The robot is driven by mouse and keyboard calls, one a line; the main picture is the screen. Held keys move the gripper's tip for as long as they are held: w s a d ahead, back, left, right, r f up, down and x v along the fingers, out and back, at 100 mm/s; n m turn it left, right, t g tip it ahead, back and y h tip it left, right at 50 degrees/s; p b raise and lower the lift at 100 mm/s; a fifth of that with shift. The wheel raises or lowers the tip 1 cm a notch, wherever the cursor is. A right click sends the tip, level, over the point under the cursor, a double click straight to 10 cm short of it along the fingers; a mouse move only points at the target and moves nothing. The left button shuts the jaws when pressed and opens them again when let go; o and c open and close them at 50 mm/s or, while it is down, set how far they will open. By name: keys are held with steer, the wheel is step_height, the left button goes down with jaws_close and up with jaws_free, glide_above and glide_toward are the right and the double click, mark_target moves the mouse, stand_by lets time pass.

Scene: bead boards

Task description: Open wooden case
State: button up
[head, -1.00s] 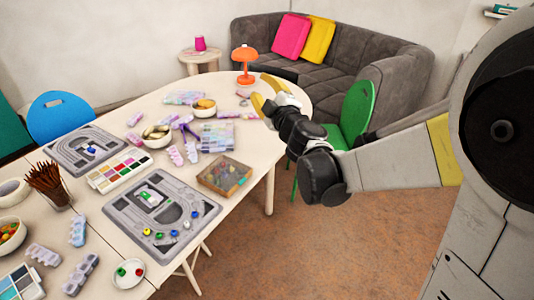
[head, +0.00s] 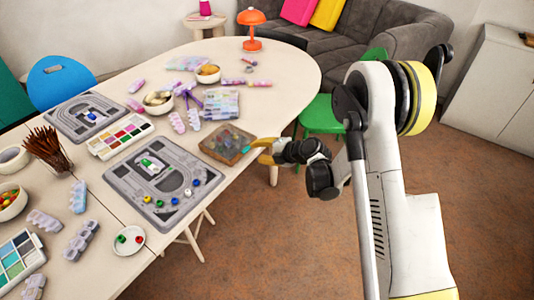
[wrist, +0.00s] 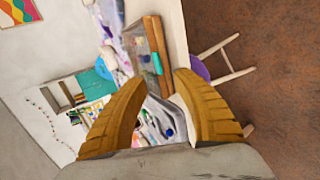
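The wooden case (head: 226,144) is a shallow box with a see-through top and colored contents, lying near the table's right edge. It looks closed. In the wrist view the case (wrist: 142,46) is ahead of the fingers, with its wooden edge on the right. My gripper (head: 257,150) is just right of the case, at the table's edge. The wrist view shows its two yellow fingers (wrist: 160,82) spread apart with nothing between them. In the head view the fingertips are close to the case's right side; I cannot tell if they touch it.
A grey bead board (head: 126,190) with loose beads lies left of the case. A green chair (head: 322,118) is behind my gripper. Open floor lies right of the table.

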mark_target(247, 151)
steer(key=b+x, duration=0.1)
steer(key=x, duration=0.5)
steer(key=shift+w+a+f+b, duration=0.1)
steer(key=shift+w+a+b, duration=0.1)
steer(key=shift+b, duration=0.2)
jaws_close()
jaws_free()
